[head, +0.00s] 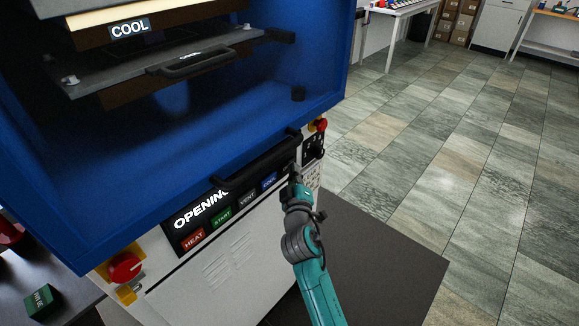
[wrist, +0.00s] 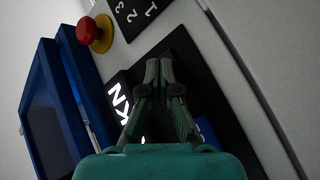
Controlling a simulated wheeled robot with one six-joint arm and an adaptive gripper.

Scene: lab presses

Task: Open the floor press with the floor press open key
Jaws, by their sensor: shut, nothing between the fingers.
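The floor press is a blue frame (head: 190,165) on a white cabinet, with its chamber front open in the head view. Its black control panel (head: 188,245) has a display reading OPENING and keys marked HEAT, START, VENT and COOL (head: 269,181). I cannot make out a key marked open. My gripper (head: 294,168) is shut and empty at the panel's right end. In the wrist view its closed fingertips (wrist: 159,62) are over a dark panel (wrist: 186,62), partly hiding it and its white lettering. I cannot tell whether they touch it.
A red stop button (wrist: 90,30) and a numbered panel (wrist: 136,12) are near the fingertips in the wrist view. Another red knob (head: 125,267) is at the lower left. A grey platen with a handle (head: 190,62) hangs inside the press. Tiled floor (head: 440,180) is clear at right.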

